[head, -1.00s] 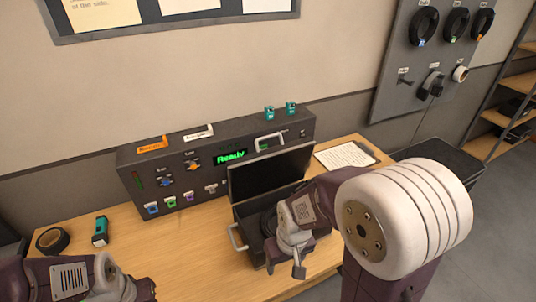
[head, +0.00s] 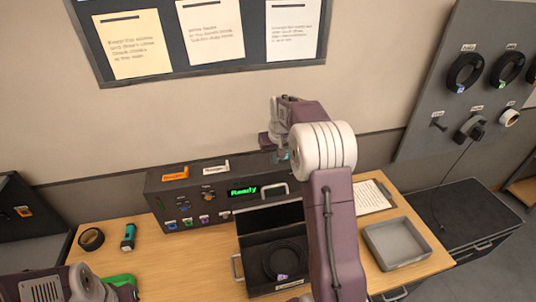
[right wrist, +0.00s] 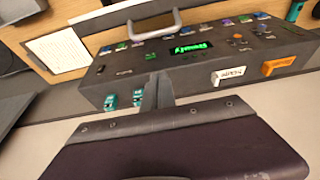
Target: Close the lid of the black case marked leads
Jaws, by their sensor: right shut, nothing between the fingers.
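The black case (head: 249,258) stands open on the table, and a coiled black cable with a purple-tagged plug lies inside. A small label, too small to read, is on its front edge. Its lid (head: 268,217) stands up at the back, with a grey handle (head: 273,190) at its top edge. The handle also shows in the right wrist view (right wrist: 152,28). My right gripper (head: 268,145) is raised above and behind the lid, over the console. In the right wrist view, its fingers (right wrist: 158,92) are shut and empty, apart from the lid. My left gripper's fingers are not visible.
The console (head: 165,205) with a green "Ready" display stands directly behind the case. A grey tray (head: 398,262) and a clipboard (head: 371,197) lie to the right. Black tape (head: 91,238) and a teal torch (head: 128,236) lie left. My right forearm crosses the case's right side.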

